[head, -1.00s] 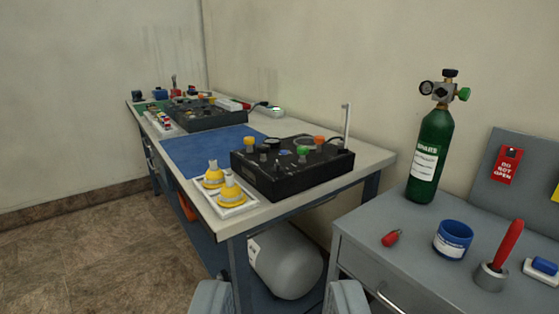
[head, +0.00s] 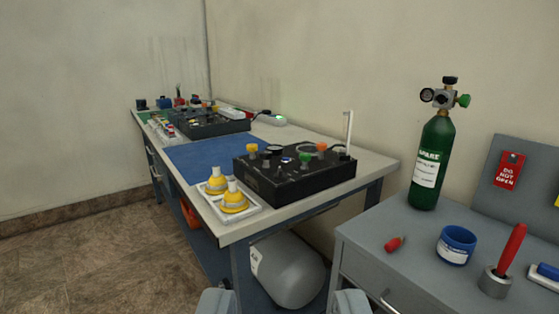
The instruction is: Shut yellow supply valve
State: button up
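A black trainer box (head: 295,184) stands on the near part of the long bench. A yellow knob (head: 252,149), which looks like the yellow supply valve, stands upright at its back left corner. A green knob (head: 306,158) and an orange knob (head: 322,147) are farther right on the box. The yellow knob's turn position is too small to read. My gripper (head: 284,301) shows only as two grey fingertips at the bottom edge. They are wide apart with nothing held, well short of the box.
Two yellow-and-white fittings sit in a white tray (head: 258,210) left of the box. A blue mat (head: 210,152) and a second dark box (head: 212,124) lie behind. A green cylinder (head: 431,165) and blue cup (head: 456,244) stand on the right cabinet. A grey tank (head: 288,272) is below.

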aim_at(250, 148)
jog(key=i+j, duration=0.2)
jog(key=i, duration=0.25)
jog(key=i+j, duration=0.25)
jog(key=i, duration=0.2)
